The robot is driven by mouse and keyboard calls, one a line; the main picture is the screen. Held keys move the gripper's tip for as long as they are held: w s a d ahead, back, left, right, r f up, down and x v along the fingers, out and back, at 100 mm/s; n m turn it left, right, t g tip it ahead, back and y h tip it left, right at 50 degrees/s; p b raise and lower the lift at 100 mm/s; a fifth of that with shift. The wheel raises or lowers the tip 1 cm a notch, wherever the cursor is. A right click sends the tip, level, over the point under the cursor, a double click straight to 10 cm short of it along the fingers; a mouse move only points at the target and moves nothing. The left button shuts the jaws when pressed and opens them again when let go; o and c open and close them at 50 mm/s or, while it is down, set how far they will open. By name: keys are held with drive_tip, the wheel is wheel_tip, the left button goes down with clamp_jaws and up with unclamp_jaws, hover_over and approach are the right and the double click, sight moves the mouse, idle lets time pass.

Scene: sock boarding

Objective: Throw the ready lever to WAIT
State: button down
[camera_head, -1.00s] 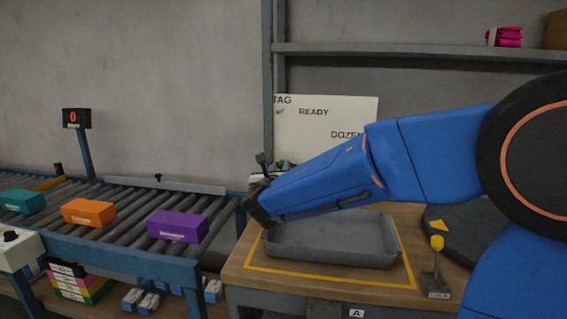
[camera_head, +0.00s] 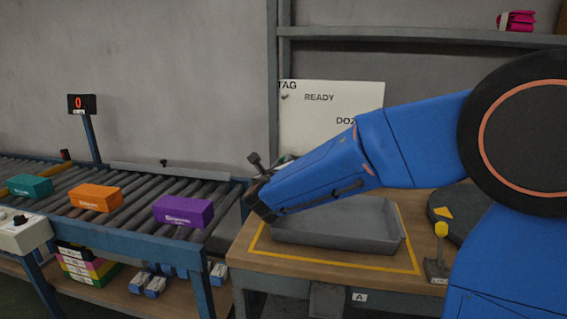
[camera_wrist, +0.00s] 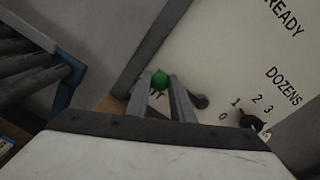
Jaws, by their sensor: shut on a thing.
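The lever's shaft and base are mostly hidden, and I cannot read a WAIT mark. In the head view my blue arm reaches left over the grey tray, and the dark end of the gripper is by the lower left of the white board (camera_head: 325,125). The fingertips are hidden there. The board reads TAG, READY and DOZENS.
A dial with a red pointer (camera_wrist: 250,120) and numbers sits close right of the fingers. A grey tray (camera_head: 340,245) lies below my arm. A yellow-knobbed lever (camera_head: 441,230) stands at the right. A roller conveyor (camera_head: 130,195) with teal, orange and purple boxes is left.

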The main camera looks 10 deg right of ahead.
drive_tip(key=shift+f, duration=0.1)
drive_tip(key=c, duration=1.5)
unclamp_jaws()
drive_tip(key=shift+c, duration=0.2)
drive_tip(key=v, duration=1.6)
drive_tip(key=shift+s+a, duration=0.3)
drive_tip(key=shift+s, duration=0.4)
drive_tip(key=shift+s, duration=0.1)
